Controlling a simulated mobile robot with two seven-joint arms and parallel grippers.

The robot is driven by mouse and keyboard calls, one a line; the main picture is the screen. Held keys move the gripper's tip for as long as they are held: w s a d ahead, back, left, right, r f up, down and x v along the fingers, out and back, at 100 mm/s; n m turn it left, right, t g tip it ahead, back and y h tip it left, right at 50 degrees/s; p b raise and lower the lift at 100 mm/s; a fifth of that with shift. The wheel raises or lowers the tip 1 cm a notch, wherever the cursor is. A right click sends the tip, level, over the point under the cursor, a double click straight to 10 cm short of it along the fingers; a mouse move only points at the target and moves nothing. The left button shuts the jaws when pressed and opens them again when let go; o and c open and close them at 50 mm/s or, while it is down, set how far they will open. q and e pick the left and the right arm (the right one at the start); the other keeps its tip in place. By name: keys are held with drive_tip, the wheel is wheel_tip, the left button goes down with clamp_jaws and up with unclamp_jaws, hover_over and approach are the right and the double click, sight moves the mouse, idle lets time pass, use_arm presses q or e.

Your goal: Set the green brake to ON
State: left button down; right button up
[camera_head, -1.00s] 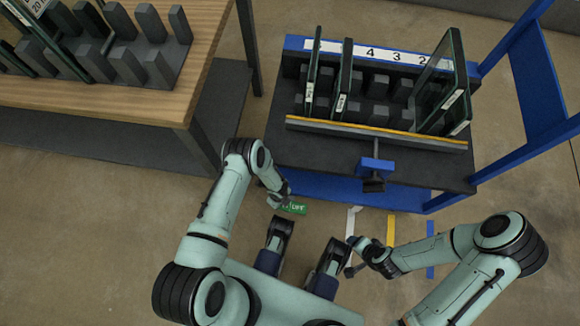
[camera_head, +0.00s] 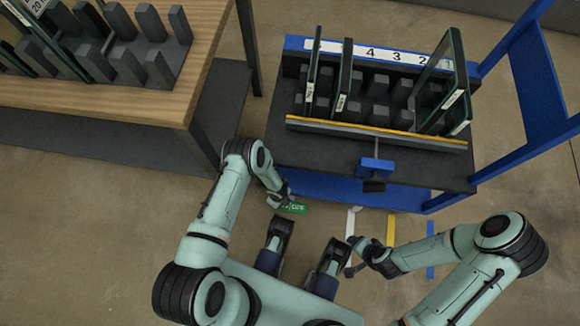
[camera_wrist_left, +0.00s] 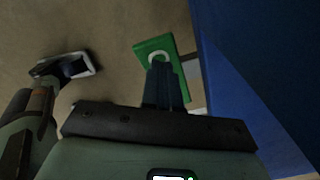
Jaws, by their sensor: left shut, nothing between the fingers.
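The green brake (camera_head: 297,208) is a small green plate low at the front edge of the blue cart, and its visible lettering looks like OFF. In the left wrist view the green plate (camera_wrist_left: 147,47) carries a pale ring-shaped mark. My left gripper (camera_head: 284,200) is at the plate's left end and partly covers it. Its shut, empty fingers (camera_wrist_left: 160,72) overlap the plate and the lower part of the ring in the left wrist view; I cannot tell whether they touch. My right gripper (camera_head: 354,264) is low, right of the brake and apart from it; its jaws are too small to read.
The blue cart (camera_head: 322,187) holds several upright dark-framed panels in slots, with a yellow-edged bar (camera_head: 375,132) and a blue clamp (camera_head: 376,165) in front. A wooden table (camera_head: 190,80) stands at the left. White, yellow and blue floor strips lie right of the brake.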

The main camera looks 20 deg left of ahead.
use_arm(q)
drive_tip(key=shift+f+b, duration=0.8)
drive_tip(key=shift+f, duration=0.6)
idle(0.4)
drive_tip(key=shift+r+p, duration=2.7)
drive_tip(key=shift+r, duration=0.9)
